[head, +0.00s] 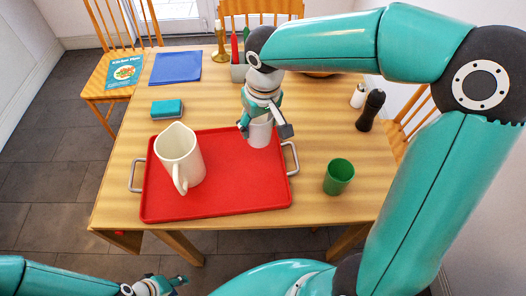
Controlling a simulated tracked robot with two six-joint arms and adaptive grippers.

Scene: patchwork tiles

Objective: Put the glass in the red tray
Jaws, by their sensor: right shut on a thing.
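The red tray (225,201) lies on the wooden table, with a grey handle at each end. My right gripper (264,127) reaches down over the tray's back right corner and is shut on a whitish glass (259,135). The glass is upright between the fingers, its upper part partly hidden by the gripper. Its base appears over the tray's red surface; I cannot tell whether it touches. A cream pitcher (180,158) stands on the left part of the tray. My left gripper (172,285) is low at the bottom edge, away from the table; its opening is unclear.
A green cup (339,177) stands right of the tray. A book (124,71) lies on a chair. The tray's front right is clear.

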